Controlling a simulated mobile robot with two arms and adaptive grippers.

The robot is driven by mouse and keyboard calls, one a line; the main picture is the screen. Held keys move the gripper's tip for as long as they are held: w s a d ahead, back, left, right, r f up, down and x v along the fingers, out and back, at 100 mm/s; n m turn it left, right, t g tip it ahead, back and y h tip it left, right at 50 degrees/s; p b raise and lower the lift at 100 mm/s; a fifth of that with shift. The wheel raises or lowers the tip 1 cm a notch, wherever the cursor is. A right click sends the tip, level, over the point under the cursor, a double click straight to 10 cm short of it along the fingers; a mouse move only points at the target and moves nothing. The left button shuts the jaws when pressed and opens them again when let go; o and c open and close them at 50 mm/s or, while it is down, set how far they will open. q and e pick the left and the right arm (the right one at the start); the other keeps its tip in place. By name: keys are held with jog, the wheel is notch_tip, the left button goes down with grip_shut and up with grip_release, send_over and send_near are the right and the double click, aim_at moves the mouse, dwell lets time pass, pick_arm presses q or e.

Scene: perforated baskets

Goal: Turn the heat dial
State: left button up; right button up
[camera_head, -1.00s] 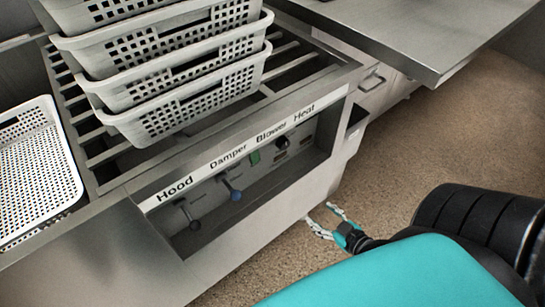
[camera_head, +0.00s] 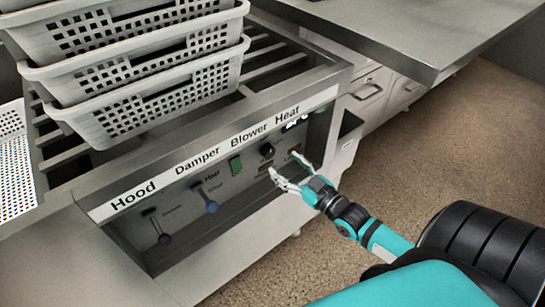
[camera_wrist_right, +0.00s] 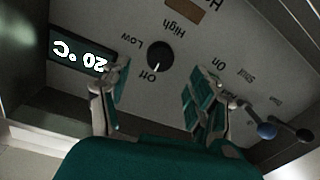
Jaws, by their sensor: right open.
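The heat dial (camera_head: 267,149) is a round black knob on the recessed control panel, near the "Blower" and "Heat" labels. In the right wrist view the dial (camera_wrist_right: 160,56) carries a white pointer mark toward "Off", with "Low" and "High" around it. My right gripper (camera_head: 285,166) is open and empty, just in front of the panel, below and right of the dial. In the right wrist view its fingers (camera_wrist_right: 157,85) stand apart on either side of the dial's line, not visibly touching it. A lit display (camera_wrist_right: 82,54) reads 20 °C, upside down there. My left gripper is out of view.
Blue-tipped lever (camera_head: 211,206), dark lever (camera_head: 163,238) and green switch (camera_head: 235,165) sit left of the dial. Stacked perforated baskets (camera_head: 145,100) stand on the slatted rack above. The panel's recess edges surround the controls. A metal counter (camera_head: 400,35) overhangs at upper right; the floor is open.

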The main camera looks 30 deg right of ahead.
aim_at(271, 154)
jog(key=w, duration=0.6)
jog(key=shift+a+b, duration=0.4)
jog(key=shift+c, duration=0.3)
jog(key=c, duration=1.1)
